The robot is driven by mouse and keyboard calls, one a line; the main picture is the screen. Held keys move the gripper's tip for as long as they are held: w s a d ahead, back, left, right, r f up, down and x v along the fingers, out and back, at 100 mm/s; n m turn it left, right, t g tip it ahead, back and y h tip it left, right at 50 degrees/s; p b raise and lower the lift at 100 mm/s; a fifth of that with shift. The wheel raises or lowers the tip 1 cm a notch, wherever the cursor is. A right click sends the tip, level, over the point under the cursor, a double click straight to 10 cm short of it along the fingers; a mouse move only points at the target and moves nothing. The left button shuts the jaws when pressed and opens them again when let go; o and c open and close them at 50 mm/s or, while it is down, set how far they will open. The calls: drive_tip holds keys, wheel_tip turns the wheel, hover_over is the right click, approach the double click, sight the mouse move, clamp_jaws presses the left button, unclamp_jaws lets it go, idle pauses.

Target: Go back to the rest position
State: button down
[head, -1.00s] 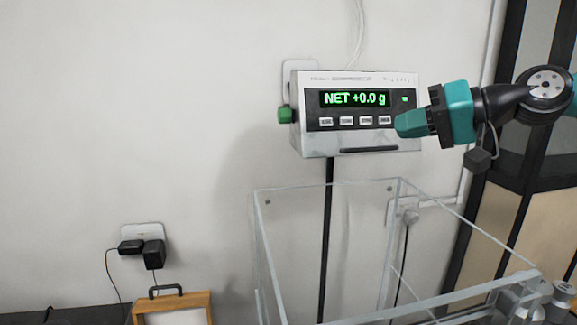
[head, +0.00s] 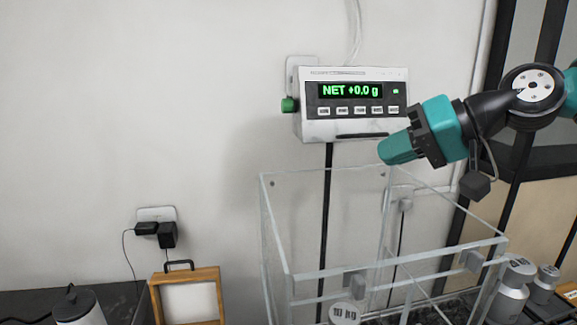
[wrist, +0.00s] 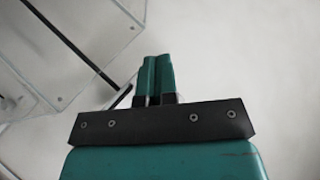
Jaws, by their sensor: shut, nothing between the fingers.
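My gripper (head: 386,155) is shut and empty, in the air just below and right of the weighing display's front in the head view. Its teal fingers point left and slightly down. In the wrist view the two fingers (wrist: 154,78) are pressed together with nothing between them. The weighing display (head: 352,103) is a light box on the wall with a row of buttons. It reads "NET +0.0 g" in green and has a green knob on its left side.
A clear-walled glass enclosure (head: 278,225) stands below my gripper. Metal weights (head: 511,288) stand at its right and one marked weight (head: 344,313) at its front. A wood-framed case (head: 156,296) and a kettle-like vessel (head: 79,306) are at lower left.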

drive_tip(key=s+f+n+g+h, duration=0.1)
drive_tip(key=s+f+g+h, duration=0.1)
drive_tip(key=s+f, duration=0.35)
drive_tip(key=s+a+f+n+g+h, duration=0.1)
drive_tip(key=s+f+n+g+h, duration=0.15)
drive_tip(key=s, duration=0.65)
drive_tip(key=s+f+n+g+h, duration=0.1)
drive_tip(key=s+f+h, duration=0.1)
drive_tip(key=s+f, duration=0.4)
wheel_tip(320, 180, down, 8)
drive_tip(key=s+b, duration=0.1)
drive_tip(key=b, duration=0.8)
drive_tip(key=shift+f+m, duration=0.15)
drive_tip(key=shift+m, duration=0.2)
